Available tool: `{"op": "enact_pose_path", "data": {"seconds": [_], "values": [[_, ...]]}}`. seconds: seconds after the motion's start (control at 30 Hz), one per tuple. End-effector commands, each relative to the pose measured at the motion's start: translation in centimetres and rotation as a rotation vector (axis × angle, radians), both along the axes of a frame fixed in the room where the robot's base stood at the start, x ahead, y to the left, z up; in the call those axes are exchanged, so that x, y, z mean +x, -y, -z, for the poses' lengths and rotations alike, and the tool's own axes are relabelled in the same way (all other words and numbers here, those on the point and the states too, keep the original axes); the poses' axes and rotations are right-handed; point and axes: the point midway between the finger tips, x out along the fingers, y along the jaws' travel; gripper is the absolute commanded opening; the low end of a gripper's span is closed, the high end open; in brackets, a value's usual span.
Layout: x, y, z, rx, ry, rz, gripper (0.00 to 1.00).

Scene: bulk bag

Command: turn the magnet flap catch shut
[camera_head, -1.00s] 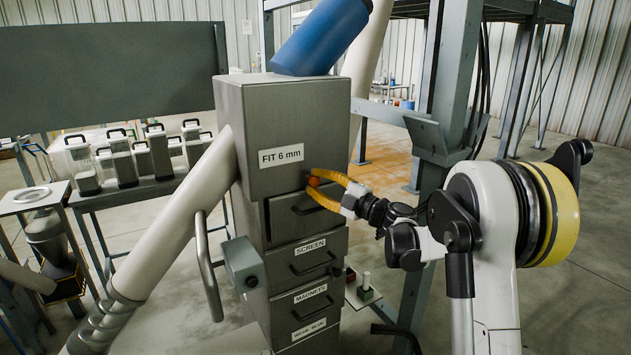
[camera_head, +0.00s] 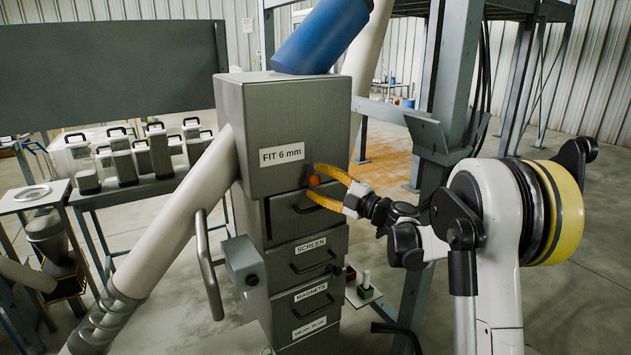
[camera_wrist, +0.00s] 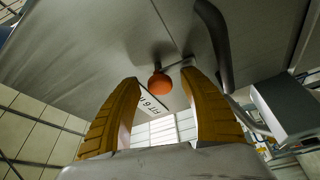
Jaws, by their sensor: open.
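The flap catch shows as an orange knob (camera_head: 314,180) at the lower right of the front of the grey cabinet (camera_head: 296,110), below the "FIT 6 mm" label. In the wrist view the orange knob (camera_wrist: 160,84) sits just beyond and between my fingertips, with a thin metal rod running beside it. My gripper (camera_head: 316,182) has yellow fingers and reaches in from the right. In the wrist view my gripper (camera_wrist: 164,74) is open, with a finger on each side of the knob. I cannot tell whether either finger touches it.
Below the knob are drawers with handles, including one labelled SCREEN (camera_head: 312,246) and one labelled MAGNETS (camera_head: 311,293). A grey box (camera_head: 244,265) and a thick slanted pipe (camera_head: 180,215) stand at the left. A steel post (camera_head: 440,130) rises behind my arm.

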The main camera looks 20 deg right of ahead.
Motion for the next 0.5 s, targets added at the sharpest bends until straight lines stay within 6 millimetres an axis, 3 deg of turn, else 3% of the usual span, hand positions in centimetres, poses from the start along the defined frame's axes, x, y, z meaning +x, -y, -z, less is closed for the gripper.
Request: {"op": "enact_pose_path", "data": {"seconds": [0.5], "values": [[-8.0, 6.0, 1.3, 0.001, 0.000, 0.001, 0.51]]}}
